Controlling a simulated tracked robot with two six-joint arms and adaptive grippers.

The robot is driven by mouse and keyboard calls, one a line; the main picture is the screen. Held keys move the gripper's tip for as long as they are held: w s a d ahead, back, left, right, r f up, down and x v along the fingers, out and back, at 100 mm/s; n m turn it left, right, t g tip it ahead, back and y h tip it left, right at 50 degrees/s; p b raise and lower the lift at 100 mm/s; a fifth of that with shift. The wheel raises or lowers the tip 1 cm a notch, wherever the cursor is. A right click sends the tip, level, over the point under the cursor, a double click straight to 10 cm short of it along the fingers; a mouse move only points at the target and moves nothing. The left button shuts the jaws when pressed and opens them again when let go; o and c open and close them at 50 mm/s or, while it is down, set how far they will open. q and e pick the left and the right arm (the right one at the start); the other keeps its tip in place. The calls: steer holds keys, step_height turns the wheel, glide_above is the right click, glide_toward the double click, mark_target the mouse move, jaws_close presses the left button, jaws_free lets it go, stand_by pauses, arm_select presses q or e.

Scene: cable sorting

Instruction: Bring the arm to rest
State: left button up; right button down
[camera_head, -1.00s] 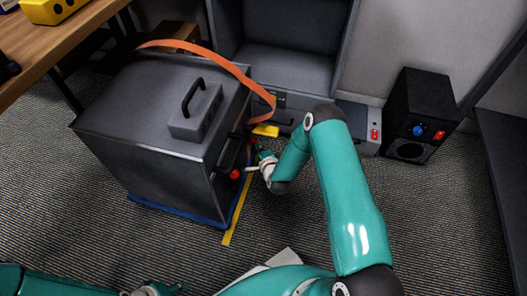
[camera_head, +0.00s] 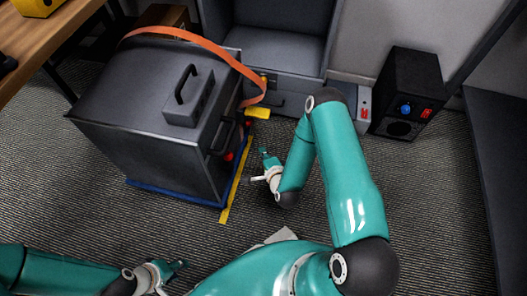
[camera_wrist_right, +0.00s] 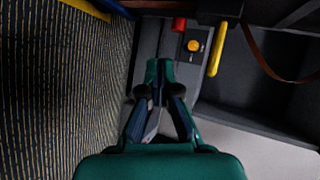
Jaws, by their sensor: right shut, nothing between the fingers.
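My right arm (camera_head: 345,175) is bent over the carpet in the middle of the head view. Its gripper (camera_head: 262,165) is shut and empty, just right of the dark grey box and apart from it. In the right wrist view the closed fingers (camera_wrist_right: 158,68) show with nothing between them. My left gripper (camera_head: 180,266) is at the lower left of the head view, low and in front of the box. Its fingers are too small to tell whether they are open.
The dark box (camera_head: 140,110) with a top handle stands on a blue-edged base. An orange cable (camera_head: 205,42) runs over it towards the cabinet (camera_head: 268,58). A yellow floor strip (camera_head: 235,185) lies beside it. A black speaker-like unit (camera_head: 408,95) stands right. Carpet between is clear.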

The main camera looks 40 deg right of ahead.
steer(key=shift+s+a, duration=0.1)
stand_by(0.5)
steer(key=s+a+f+n+g+y, duration=0.1)
steer(key=s+a+n+g+y, duration=0.45)
steer(key=a+n, duration=0.45)
steer(key=s+a+r+n+g+y, duration=0.1)
steer(key=s+a+r+n+g, duration=0.1)
steer(key=s+a+n+g, duration=0.4)
steer(key=s+a+r+n+g+y, duration=0.1)
steer(key=s+a+n, duration=0.15)
steer(key=s, duration=0.45)
step_height(320, 180, up, 32)
steer(key=d+p, duration=0.1)
steer(key=p, duration=3.1)
steer(key=shift+w, duration=0.15)
steer(key=shift+d+n, duration=0.1)
steer(key=shift+n, duration=0.15)
